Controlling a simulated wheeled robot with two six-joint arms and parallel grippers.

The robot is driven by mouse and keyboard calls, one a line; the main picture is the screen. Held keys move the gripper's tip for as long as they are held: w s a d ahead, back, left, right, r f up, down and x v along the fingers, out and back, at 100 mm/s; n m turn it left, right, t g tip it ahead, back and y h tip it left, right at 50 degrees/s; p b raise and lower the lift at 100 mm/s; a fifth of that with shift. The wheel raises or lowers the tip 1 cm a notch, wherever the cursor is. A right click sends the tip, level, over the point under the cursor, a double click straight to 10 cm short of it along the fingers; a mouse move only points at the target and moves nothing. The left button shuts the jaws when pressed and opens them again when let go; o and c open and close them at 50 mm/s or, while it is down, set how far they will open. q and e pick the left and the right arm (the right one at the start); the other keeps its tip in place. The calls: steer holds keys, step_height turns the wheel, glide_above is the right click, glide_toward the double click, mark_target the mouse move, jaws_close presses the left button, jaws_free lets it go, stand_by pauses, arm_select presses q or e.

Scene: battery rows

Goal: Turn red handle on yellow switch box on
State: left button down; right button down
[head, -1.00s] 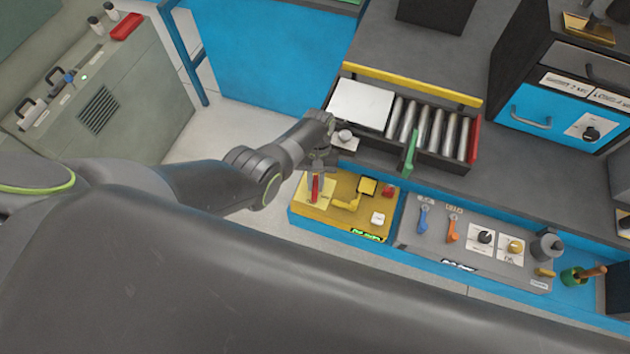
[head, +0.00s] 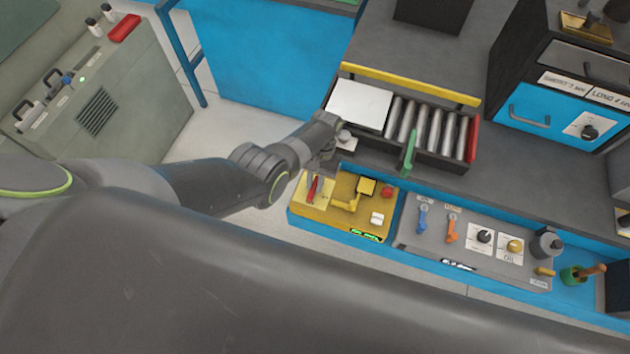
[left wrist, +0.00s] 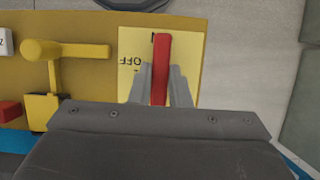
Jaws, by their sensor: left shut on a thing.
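The yellow switch box (head: 325,220) sits on a blue-edged bench in the middle of the head view. Its red handle (left wrist: 161,65) stands on a pale yellow plate (left wrist: 133,60) with the letters OFF, seen upside down in the left wrist view. The handle also shows in the head view (head: 313,188), tilted a little. My left gripper (left wrist: 163,85) is shut on the red handle, one finger on each side. In the head view the left gripper (head: 318,168) is over the box's left end, partly hiding the plate. My right gripper is out of view.
On the same box are a yellow lever (head: 348,203), a red button (head: 387,191) and a white switch (head: 377,218). A grey panel (head: 410,238) with blue and orange levers and knobs lies to the right. A roller tray (head: 473,140) stands behind.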

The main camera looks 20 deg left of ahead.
arm_select(q)
steer(key=c, duration=1.4)
jaws_free()
steer(key=shift+o, duration=0.2)
steer(key=v, duration=1.7)
steer(key=shift+w+r, duration=0.1)
